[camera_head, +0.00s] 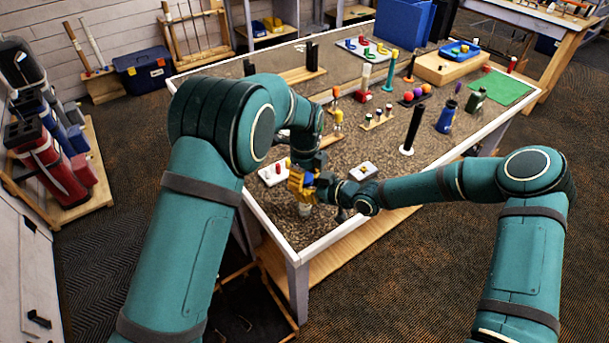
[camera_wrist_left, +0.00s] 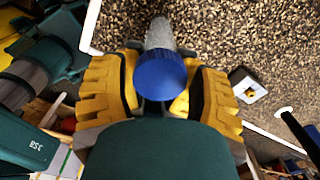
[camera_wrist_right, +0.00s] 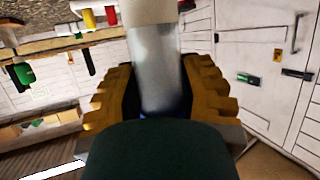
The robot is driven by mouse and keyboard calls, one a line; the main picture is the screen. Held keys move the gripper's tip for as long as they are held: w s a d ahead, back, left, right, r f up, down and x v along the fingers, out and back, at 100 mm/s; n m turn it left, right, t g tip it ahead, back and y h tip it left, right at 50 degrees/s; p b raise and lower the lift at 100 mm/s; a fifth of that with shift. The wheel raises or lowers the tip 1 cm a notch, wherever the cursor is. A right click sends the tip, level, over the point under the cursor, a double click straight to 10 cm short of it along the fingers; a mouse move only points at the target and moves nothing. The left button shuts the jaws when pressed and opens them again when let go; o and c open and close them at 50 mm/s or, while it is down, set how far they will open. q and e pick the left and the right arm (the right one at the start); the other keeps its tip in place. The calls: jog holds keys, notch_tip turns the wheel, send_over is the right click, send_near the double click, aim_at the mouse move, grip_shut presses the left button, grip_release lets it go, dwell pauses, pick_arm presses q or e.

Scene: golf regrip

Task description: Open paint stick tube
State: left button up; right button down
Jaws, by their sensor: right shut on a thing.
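The paint stick tube has a round blue cap (camera_wrist_left: 160,76) and a clear grey body (camera_wrist_right: 156,65) with a pale end (camera_wrist_right: 150,12). My right gripper (camera_wrist_right: 158,90) is shut on the tube's body. My left gripper (camera_wrist_left: 163,90) has its yellow fingers apart on either side of the blue cap, with narrow gaps showing. In the head view the two grippers meet closely, and their fingers partly hide the tube.
The table (camera_head: 330,222) has a small white block (camera_head: 363,171) just beyond the grippers and a white tray (camera_head: 273,173) to their left. A black upright post (camera_head: 413,130) stands on a white base to the right. Several other items fill the far side.

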pick_arm(q)
jog(key=c, duration=0.8)
jog(key=o, duration=1.2)
jog(key=shift+o, duration=0.2)
jog(key=shift+o, duration=0.2)
jog(key=shift+r, duration=3.8)
jog(key=shift+f, duration=3.85)
jog(key=c, duration=1.3)
jog(key=o, duration=1.2)
jog(key=shift+o, duration=0.2)
